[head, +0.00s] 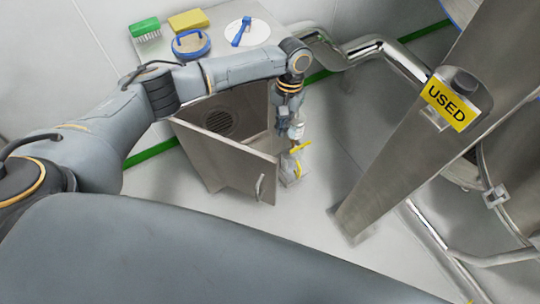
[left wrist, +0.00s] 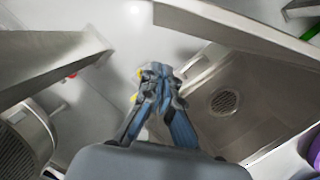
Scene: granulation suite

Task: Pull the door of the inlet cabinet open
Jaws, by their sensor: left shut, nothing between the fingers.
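The inlet cabinet (head: 203,182) is a steel box below the counter, and its door (head: 225,152) stands ajar, swung out toward me. The door carries a bar handle (head: 260,187) on its outer face. Behind it the dark interior shows a round vent (head: 218,121), also visible in the left wrist view (left wrist: 224,102). My left gripper (head: 294,165) points down just beyond the door's free edge. In the left wrist view its fingers (left wrist: 158,75) are together and empty, near the door (left wrist: 235,30) on its inner side. I cannot tell whether they touch it. My right gripper is out of view.
On the counter (head: 262,18) are a green brush (head: 145,29), a yellow sponge (head: 188,20), a blue-rimmed round container (head: 191,43) and a white disc with a blue tool (head: 242,32). A steel post with a yellow USED sign (head: 450,105) stands right.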

